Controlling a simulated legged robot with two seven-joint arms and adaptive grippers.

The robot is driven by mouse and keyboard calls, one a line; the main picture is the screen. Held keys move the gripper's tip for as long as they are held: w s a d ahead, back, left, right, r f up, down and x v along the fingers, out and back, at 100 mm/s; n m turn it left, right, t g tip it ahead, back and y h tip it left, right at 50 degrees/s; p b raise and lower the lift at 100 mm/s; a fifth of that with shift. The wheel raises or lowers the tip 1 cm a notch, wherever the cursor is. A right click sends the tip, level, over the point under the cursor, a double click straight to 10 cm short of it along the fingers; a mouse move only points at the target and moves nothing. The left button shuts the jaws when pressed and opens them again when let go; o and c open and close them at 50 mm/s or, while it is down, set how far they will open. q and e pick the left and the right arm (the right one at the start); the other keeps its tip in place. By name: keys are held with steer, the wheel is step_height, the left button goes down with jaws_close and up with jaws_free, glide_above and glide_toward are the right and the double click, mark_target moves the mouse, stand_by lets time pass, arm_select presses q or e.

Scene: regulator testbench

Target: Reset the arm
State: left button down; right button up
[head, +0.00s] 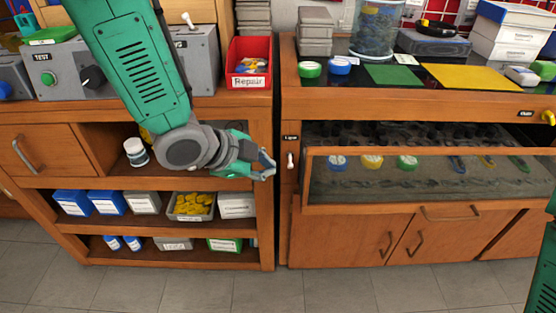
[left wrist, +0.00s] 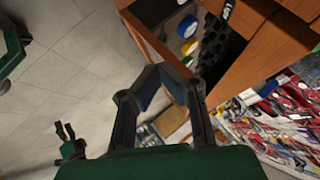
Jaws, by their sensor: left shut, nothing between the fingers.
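My left arm (head: 133,62) reaches in from the top left of the head view and bends at the wrist. My left gripper (head: 267,165) points right, in front of the open shelf's right post. It is shut and empty; its dark fingers (left wrist: 162,72) meet in the left wrist view. It is apart from the drawer to its right. A green part of my right arm (head: 543,265) shows at the right edge, with its gripper outside the head view. Dark green parts of my body show at the left of the left wrist view; I cannot tell whether one is the right gripper.
The glass-fronted drawer (head: 430,180) stands pulled out to the right of the left gripper. A white-lidded jar (head: 136,152) stands on the upper shelf, left of the wrist. A red Repair bin (head: 249,62) sits above on the bench. The floor (head: 330,290) in front is clear.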

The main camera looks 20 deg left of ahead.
arm_select(q)
steer(key=shift+s+d+r, duration=0.1)
steer(key=shift+s+d, duration=0.1)
steer(key=shift+a, duration=0.1)
steer(key=s+a+f+n+g+y+p, duration=0.1)
steer(key=s+a+f+n+g+y, duration=0.1)
steer(key=s+a+f+n, duration=0.2)
steer(key=s+a+f+n+g+y+p, duration=0.1)
steer(key=s+a+f+n, duration=0.3)
steer(key=s+f, duration=0.5)
steer(key=s+a+f+n+g+y+p, duration=0.1)
steer(key=s+a+f+n, duration=0.4)
steer(key=s, duration=0.9)
step_height(320, 180, down, 3)
steer(key=n+g+y, duration=0.1)
steer(key=n+g, duration=0.1)
steer(key=n, duration=0.1)
steer(key=shift+r+g+y, duration=0.15)
steer(key=shift+g+y, duration=0.15)
steer(key=shift+w, duration=0.1)
